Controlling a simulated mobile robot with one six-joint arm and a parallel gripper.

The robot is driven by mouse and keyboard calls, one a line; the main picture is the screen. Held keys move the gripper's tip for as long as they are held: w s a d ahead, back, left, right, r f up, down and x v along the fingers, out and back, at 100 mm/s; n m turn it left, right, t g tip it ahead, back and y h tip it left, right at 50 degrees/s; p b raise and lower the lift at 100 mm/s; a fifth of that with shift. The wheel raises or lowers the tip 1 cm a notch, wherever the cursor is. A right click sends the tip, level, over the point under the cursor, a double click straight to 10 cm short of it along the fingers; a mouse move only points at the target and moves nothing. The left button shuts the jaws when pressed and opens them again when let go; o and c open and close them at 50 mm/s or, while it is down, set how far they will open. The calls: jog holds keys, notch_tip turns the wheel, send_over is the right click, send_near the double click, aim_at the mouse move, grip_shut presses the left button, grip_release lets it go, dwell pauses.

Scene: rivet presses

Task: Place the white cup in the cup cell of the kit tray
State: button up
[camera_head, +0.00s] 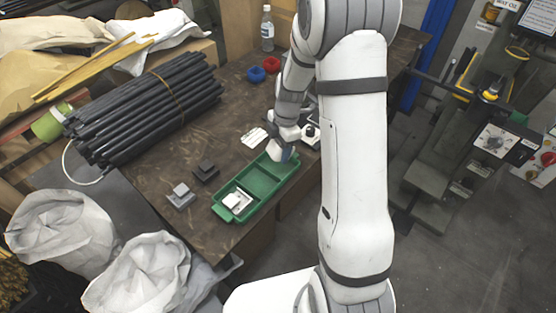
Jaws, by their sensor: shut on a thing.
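The green kit tray (221,213) lies along the right edge of the dark table. Its near cell holds a white blocky part (237,201); the middle cell (262,182) looks empty. My gripper (280,154) is low at the tray's far end and shut on a small whitish thing, which appears to be the white cup (277,151). The fingers and wrist hide much of it. I cannot tell whether it touches the tray floor.
Red (271,64) and blue (256,74) rings and a bottle (267,28) are at the back. Black rods (145,112) fill the left.

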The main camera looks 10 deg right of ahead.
jog(key=shift+f, duration=2.55)
jog(key=shift+f+b, duration=0.25)
jog(key=shift+b, duration=0.3)
jog(key=o, duration=1)
jog(key=shift+o, duration=0.2)
jog(key=shift+r+p, duration=0.3)
jog(key=shift+p, duration=0.55)
